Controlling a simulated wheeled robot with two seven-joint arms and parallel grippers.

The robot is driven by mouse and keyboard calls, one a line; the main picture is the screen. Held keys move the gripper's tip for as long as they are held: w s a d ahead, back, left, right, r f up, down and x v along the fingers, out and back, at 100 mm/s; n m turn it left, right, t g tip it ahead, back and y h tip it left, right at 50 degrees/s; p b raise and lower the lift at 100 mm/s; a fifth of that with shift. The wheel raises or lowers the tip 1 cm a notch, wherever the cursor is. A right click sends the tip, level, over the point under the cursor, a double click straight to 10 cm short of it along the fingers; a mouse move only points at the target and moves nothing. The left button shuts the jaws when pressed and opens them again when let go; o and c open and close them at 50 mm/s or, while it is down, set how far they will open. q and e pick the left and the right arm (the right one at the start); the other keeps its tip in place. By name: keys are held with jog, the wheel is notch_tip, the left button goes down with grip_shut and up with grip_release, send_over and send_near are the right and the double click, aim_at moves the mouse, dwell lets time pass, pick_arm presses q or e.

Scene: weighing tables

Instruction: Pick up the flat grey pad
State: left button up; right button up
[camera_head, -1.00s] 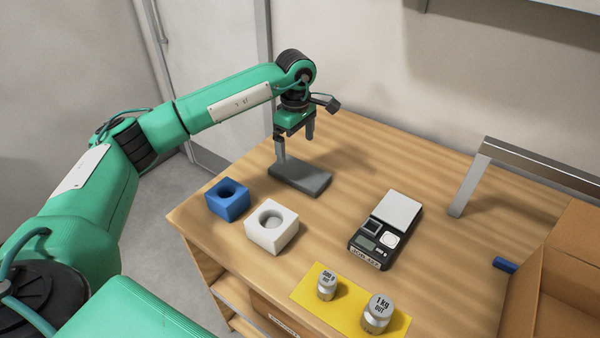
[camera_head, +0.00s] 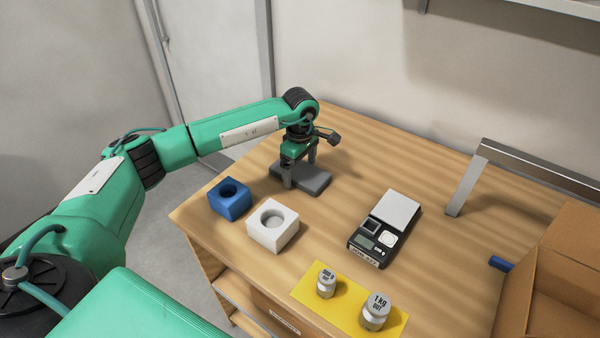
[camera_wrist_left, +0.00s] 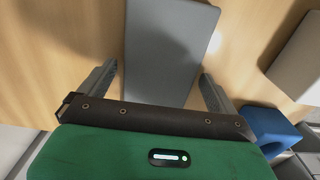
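The flat grey pad (camera_head: 316,182) lies on the wooden table at the back left, behind the white block. My left gripper (camera_head: 300,174) is low over the pad, pointing down. In the left wrist view the pad (camera_wrist_left: 168,50) lies between the two spread fingers (camera_wrist_left: 158,88), with a gap on each side. The left gripper is open and empty. Whether its fingertips touch the table cannot be told. My right gripper is in neither view.
A blue block (camera_head: 230,199) and a white block (camera_head: 272,227), each with a round hole, stand in front of the pad. A scale (camera_head: 385,228) is to the right. Two weights stand on a yellow mat (camera_head: 345,313). A cardboard box (camera_head: 560,270) and metal frame (camera_head: 466,185) are at right.

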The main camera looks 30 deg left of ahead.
pick_arm(q)
jog(key=c, duration=0.8)
jog(key=shift+r, duration=0.1)
